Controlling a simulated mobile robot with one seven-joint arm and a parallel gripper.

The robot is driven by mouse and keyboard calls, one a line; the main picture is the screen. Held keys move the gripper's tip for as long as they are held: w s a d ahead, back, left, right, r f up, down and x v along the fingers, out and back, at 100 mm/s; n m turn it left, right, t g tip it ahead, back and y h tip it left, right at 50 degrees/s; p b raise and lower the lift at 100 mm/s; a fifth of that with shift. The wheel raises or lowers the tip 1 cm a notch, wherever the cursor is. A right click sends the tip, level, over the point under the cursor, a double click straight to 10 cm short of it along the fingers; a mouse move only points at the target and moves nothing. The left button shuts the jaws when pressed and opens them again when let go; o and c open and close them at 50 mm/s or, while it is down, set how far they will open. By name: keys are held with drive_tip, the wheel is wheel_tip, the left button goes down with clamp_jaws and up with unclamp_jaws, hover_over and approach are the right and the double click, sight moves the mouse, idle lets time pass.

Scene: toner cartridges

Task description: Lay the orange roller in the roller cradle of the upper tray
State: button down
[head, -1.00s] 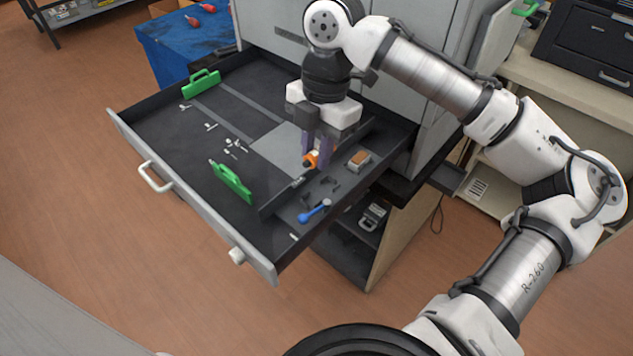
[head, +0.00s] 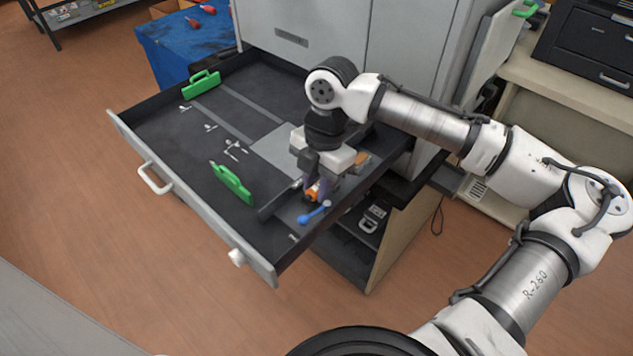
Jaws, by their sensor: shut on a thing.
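The orange roller (head: 312,194) shows as a small orange end with a dark part, between the fingers of my gripper (head: 319,191). My gripper is shut on it and points down, low over the right-hand strip of the upper tray (head: 188,198). The tray is a dark pulled-out drawer with a grey front. The small dark supports that look like the roller cradle are hidden now behind my gripper and the roller. I cannot tell whether the roller touches them.
A blue-ended tool (head: 316,213) lies just in front of my gripper. A brownish block (head: 363,157) sits behind it, partly covered. A low dark divider (head: 277,201) runs left of it.

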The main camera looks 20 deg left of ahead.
drive_tip(key=shift+s+f, duration=0.25)
drive_tip(key=shift+f, duration=0.25)
drive_tip(key=c, duration=1.5)
unclamp_jaws()
drive_tip(key=shift+f, duration=0.1)
wheel_tip(320, 180, up, 13)
drive_tip(key=w, duration=0.2)
drive_tip(key=shift+d, duration=0.35)
drive_tip(key=shift+w, duration=0.1)
